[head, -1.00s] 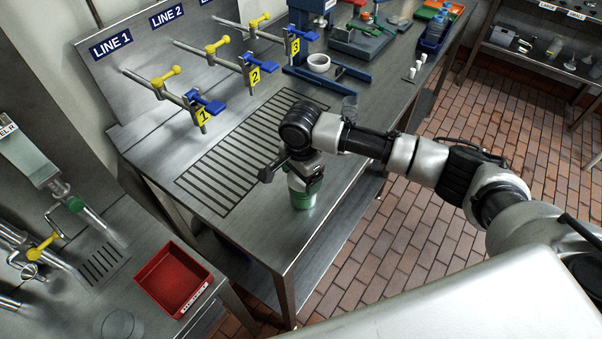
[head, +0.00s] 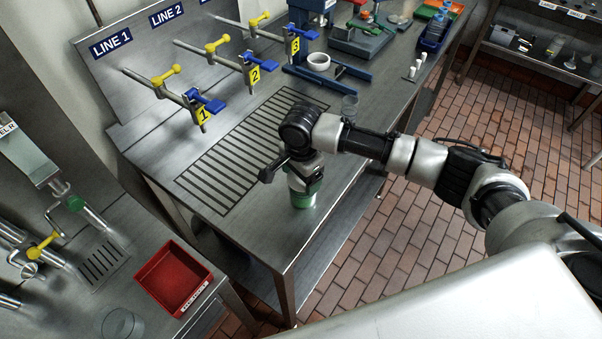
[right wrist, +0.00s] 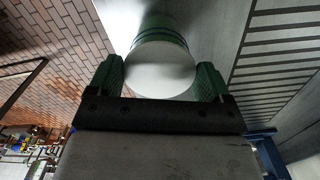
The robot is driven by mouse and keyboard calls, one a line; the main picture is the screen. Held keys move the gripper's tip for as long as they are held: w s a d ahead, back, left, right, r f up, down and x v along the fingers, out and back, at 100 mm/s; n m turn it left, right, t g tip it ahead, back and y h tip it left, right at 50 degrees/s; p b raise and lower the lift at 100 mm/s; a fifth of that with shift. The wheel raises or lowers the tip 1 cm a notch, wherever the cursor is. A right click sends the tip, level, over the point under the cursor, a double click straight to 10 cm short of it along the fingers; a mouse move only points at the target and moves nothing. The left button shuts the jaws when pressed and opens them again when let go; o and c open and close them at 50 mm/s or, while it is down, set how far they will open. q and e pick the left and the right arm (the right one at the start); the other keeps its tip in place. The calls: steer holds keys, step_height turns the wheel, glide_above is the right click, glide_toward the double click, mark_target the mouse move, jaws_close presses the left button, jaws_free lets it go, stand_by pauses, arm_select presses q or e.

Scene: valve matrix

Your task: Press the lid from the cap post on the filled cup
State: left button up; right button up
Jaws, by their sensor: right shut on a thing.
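The cup (head: 304,199) is green and stands upright near the front edge of the metal bench, under my right gripper (head: 299,180). In the right wrist view the green cup (right wrist: 162,30) shows just past a round white lid (right wrist: 162,72). The lid lies between the green finger pads of my right gripper (right wrist: 160,80), which is shut on it. The lid is at the cup's mouth; I cannot tell whether it is seated. The cup's contents are hidden. A few small white upright pieces (head: 412,72) stand at the bench's right edge. My left gripper is out of view.
A slotted drain (head: 240,150) lies left of the cup, with valves labelled 1, 2 and 3 above it. A white ring (head: 319,61) stands farther back. A red tray (head: 174,278) is at lower left.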

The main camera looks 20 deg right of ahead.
steer(key=o, duration=0.8)
steer(key=shift+r+b, duration=0.95)
steer(key=shift+r, duration=4.45)
steer(key=shift+c, duration=0.4)
